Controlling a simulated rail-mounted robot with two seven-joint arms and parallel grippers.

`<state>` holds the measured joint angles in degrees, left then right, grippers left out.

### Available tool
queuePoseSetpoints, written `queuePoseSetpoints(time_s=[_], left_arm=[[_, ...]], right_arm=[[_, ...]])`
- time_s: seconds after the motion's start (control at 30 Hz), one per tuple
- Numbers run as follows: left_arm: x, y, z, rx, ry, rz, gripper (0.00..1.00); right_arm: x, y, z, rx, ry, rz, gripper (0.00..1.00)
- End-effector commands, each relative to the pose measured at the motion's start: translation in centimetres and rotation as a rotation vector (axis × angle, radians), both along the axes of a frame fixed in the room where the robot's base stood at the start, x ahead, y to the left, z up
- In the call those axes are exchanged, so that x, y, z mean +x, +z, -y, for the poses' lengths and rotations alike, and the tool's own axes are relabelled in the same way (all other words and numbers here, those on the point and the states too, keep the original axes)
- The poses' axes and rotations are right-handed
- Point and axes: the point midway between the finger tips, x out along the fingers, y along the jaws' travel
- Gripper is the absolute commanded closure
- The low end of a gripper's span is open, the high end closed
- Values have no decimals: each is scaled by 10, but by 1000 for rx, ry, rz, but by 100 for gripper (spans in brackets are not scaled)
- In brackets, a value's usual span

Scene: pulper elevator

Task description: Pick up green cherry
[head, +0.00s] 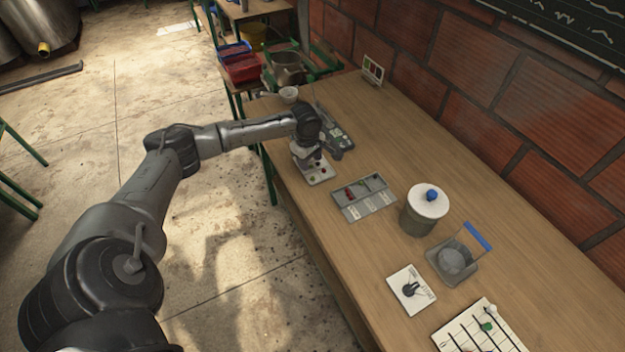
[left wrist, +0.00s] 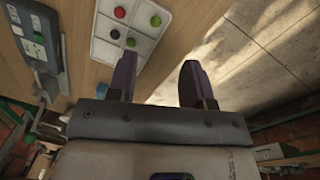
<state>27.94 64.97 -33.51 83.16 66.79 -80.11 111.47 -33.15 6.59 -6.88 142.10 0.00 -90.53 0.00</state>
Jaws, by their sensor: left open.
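A white sectioned tray (left wrist: 101,50) holds several small balls in the left wrist view. In the head view the white tray (head: 319,178) is on the table below my left gripper (head: 307,153). My left gripper also shows in the left wrist view (left wrist: 157,74), with its two purple fingers apart and nothing between them. In the head view its fingers are partly hidden by the wrist.
A grey tray (head: 378,203) with red and green pieces stands nearer on the wooden table (head: 345,270). A lidded canister (head: 415,220), a blue-handled device (head: 453,262) and white cards follow. A grey instrument (head: 341,142) lies just beyond the white tray. A brick wall borders the table at right.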

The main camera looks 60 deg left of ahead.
Motion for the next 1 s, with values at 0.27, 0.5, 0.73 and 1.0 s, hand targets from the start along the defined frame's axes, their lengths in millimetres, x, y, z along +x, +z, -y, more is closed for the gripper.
queuePoseSetpoints(time_s=[0.27,0.5,0.73,1.0], left_arm=[[3,-37,-1,0,-1,0,53],[5,-49,-1,0,-4,1,53],[12,-79,-4,0,-3,0,53],[12,-95,-4,1,-4,0,53]], right_arm=[[-1,-10,0,1,-1,-2,57],[-1,-13,0,-2,2,-3,57],[-1,-26,3,-10,6,-3,57],[-1,-29,3,-10,6,-3,57]])
